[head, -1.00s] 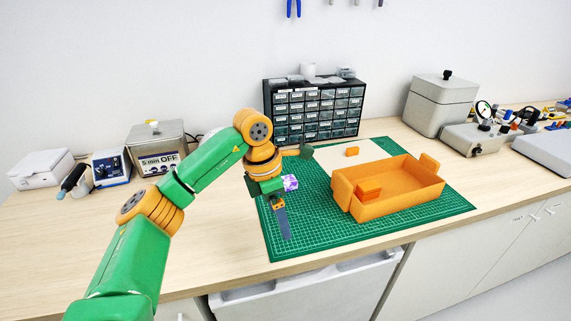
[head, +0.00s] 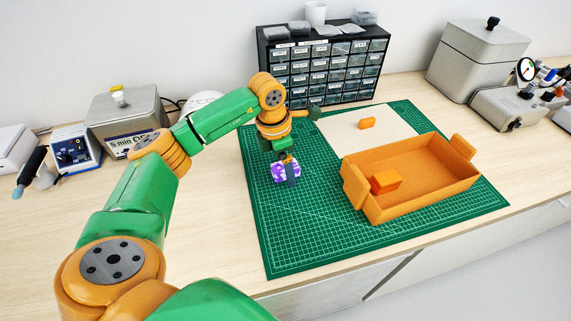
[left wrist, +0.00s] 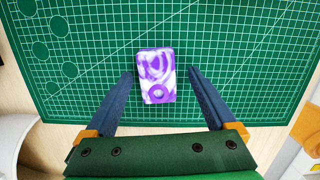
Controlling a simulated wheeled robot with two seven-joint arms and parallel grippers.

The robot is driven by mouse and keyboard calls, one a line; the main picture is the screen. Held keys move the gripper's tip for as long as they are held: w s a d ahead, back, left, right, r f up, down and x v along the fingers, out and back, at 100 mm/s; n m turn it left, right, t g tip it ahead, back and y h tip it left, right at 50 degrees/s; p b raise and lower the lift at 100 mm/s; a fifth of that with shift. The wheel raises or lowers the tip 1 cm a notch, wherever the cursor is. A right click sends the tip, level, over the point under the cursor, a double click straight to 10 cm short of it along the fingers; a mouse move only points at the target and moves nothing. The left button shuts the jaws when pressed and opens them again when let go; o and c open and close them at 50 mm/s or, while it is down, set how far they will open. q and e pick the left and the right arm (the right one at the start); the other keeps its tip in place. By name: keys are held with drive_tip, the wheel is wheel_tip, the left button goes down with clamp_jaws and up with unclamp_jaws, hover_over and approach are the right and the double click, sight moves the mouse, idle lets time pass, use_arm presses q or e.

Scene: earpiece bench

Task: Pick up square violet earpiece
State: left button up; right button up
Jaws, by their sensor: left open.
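The violet earpiece (left wrist: 155,75) is a squarish block with a violet and white swirl pattern, lying on the green cutting mat (left wrist: 245,60). In the head view the earpiece (head: 280,174) is partly hidden behind my left gripper (head: 291,172). In the left wrist view my left gripper (left wrist: 160,78) is open. Its two dark blue fingers stand on either side of the earpiece, with a gap on each side. My right gripper does not show.
An orange tray (head: 425,200) with an orange block (head: 385,181) inside stands on the mat's right half. A pale sheet (head: 390,122) with another orange block (head: 367,123) lies behind it. A black drawer cabinet (head: 325,65) stands at the back. The mat's front left is clear.

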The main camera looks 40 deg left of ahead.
use_arm(q)
drive_tip(key=shift+w+a+f, duration=0.15)
drive_tip(key=shift+w+f, duration=0.1)
drive_tip(key=shift+f, duration=0.05)
drive_tip(key=shift+s+r, duration=0.15)
drive_tip(key=shift+s, duration=0.05)
drive_tip(key=c, duration=0.9)
drive_tip(key=shift+w, duration=0.1)
clamp_jaws()
